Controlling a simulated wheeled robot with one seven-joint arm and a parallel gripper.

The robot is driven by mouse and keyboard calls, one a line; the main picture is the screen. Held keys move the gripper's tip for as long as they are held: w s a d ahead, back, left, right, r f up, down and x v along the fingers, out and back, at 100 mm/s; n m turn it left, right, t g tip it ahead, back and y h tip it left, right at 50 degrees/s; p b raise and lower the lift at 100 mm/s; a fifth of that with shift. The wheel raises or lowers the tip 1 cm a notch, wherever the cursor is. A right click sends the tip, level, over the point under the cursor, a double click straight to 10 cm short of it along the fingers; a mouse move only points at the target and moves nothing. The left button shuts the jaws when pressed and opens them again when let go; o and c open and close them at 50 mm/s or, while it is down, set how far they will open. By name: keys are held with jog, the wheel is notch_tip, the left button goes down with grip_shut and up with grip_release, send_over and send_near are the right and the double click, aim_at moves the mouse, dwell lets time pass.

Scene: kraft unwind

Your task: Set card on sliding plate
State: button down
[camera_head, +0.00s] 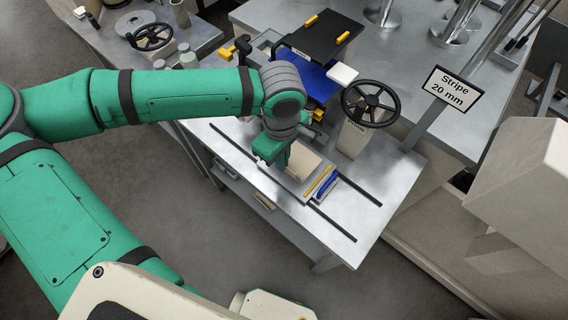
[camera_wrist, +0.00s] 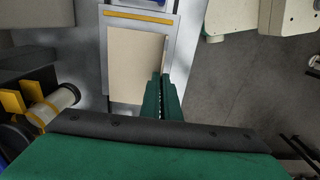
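The card (camera_head: 304,162) is a beige rectangle over the pale sliding plate (camera_head: 285,182) on the metal bench. In the wrist view the card (camera_wrist: 135,65) lies roughly square within the outline of the plate (camera_wrist: 172,22). I cannot tell whether it rests flat on the plate or is slightly above it. My green gripper (camera_wrist: 165,92) has its two fingers close together at the card's right edge, shut on it. The fingertips are partly hidden. In the head view my gripper (camera_head: 280,160) is at the card's left side.
A yellow strip (camera_head: 320,181) crosses the plate's end, with a blue-and-white piece (camera_head: 326,189) beside it. Dark rails (camera_head: 334,223) run along the bench. A black handwheel (camera_head: 371,103) on a post stands behind right. A "Stripe 20 mm" sign (camera_head: 452,90) is further right.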

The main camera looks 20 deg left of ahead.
jog(key=shift+w+d+f, duration=0.2)
jog(key=shift+f, duration=0.1)
jog(key=shift+w+f, duration=0.1)
jog(key=shift+f, duration=1.5)
jog(key=shift+f, duration=0.1)
jog(key=c, duration=2)
grip_release()
notch_tip(320, 180, up, 12)
jog(key=shift+r, duration=0.1)
